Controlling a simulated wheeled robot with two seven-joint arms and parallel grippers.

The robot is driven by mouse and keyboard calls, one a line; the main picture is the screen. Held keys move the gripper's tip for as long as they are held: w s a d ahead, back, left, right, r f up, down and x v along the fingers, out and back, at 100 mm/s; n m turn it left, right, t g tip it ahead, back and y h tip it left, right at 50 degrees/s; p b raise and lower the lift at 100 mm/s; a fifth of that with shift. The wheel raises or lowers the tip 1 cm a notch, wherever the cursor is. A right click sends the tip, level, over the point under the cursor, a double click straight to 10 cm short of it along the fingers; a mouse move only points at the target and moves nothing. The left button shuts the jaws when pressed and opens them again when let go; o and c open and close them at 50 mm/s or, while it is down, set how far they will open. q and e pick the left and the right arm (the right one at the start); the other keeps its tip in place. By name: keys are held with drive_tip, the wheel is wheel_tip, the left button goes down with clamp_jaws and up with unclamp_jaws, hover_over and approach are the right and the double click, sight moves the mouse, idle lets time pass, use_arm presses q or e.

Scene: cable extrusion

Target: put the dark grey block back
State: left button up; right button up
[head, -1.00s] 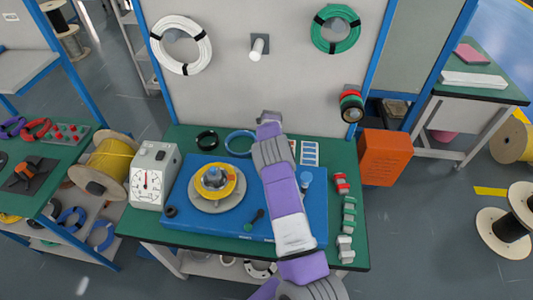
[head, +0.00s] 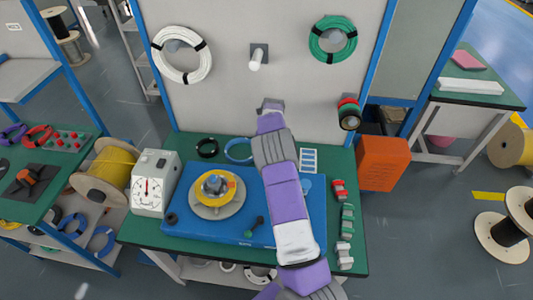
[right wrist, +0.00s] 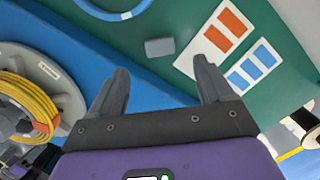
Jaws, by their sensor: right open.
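The dark grey block (right wrist: 159,47) lies on the green table top, beyond the blue board's edge, in the right wrist view. In the head view it is hidden behind my right arm. My right gripper (right wrist: 160,68) is open and empty. Its two fingers point toward the block, which shows between and beyond the fingertips, apart from them. In the head view the right gripper (head: 271,104) is over the back of the table, in front of the panel. My left gripper is in neither view.
A blue board (head: 180,237) carries a turntable with a yellow coil (head: 235,191). A white dial box (head: 150,192) stands left. A blue ring (head: 238,158), a black ring (head: 207,148) and a card with blue patches (right wrist: 252,67) lie nearby. An orange bin (head: 383,163) stands right.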

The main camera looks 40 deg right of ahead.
drive_tip(key=shift+s+r, duration=0.2)
drive_tip(key=shift+r, duration=1.15)
